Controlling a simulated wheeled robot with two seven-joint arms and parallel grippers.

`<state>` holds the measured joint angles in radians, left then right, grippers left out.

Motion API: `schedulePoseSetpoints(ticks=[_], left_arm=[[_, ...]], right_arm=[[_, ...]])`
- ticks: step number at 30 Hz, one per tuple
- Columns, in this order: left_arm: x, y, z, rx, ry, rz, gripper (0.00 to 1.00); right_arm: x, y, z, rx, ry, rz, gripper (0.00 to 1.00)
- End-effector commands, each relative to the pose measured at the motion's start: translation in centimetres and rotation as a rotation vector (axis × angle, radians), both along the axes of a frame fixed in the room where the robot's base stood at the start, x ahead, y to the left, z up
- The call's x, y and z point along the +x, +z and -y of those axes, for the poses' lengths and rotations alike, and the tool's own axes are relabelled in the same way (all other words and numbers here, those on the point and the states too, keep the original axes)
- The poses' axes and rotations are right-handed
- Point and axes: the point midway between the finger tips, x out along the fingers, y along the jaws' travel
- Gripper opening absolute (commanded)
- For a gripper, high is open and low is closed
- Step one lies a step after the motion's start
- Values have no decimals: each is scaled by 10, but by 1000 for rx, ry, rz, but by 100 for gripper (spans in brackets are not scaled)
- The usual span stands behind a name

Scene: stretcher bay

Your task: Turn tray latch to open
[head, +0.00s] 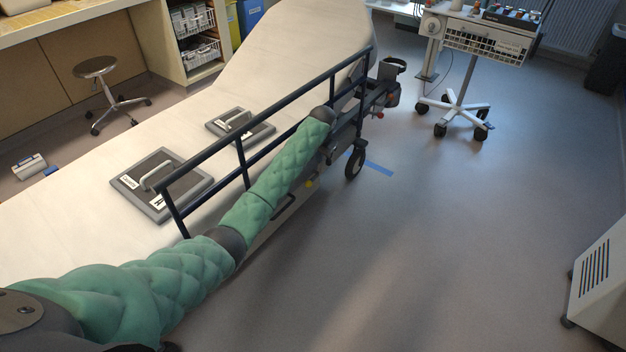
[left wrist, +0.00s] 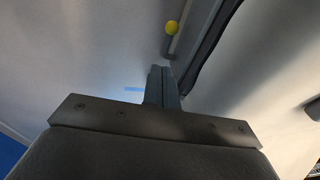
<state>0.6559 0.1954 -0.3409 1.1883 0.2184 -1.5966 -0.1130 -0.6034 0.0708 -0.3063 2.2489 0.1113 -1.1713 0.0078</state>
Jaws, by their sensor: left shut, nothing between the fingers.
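My left arm in its green padded sleeve (head: 280,175) reaches along the stretcher's near side rail to the rail's far part. My left gripper (left wrist: 162,72) is shut and empty in the left wrist view. A yellow knob (head: 310,184) shows low on the stretcher's side, below my forearm. In the left wrist view the yellow knob (left wrist: 172,27) is on a grey bar, past my fingertips and apart from them. I cannot tell whether this knob belongs to the tray latch. In the head view my fingers are not clear beside the dark stretcher parts. My right gripper is out of view.
The stretcher (head: 290,50) has a dark side rail (head: 265,115). Two grey plates with handles (head: 158,183) (head: 240,126) lie on it. A wheeled cart (head: 485,40) stands at the back right, and a white cabinet (head: 597,265) at the right. The floor between is clear.

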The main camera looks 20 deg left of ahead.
Motion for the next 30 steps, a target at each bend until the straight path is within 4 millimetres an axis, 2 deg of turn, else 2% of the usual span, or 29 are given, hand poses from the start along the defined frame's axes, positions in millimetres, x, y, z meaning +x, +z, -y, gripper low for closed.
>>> schedulePoseSetpoints(ticks=[9,14,30], left_arm=[[0,0,0,0,0,0,0],[2,-11,-1,0,0,-2,0],[19,-99,-10,0,0,-3,0]], right_arm=[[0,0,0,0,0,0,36],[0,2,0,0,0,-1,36],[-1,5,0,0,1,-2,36]])
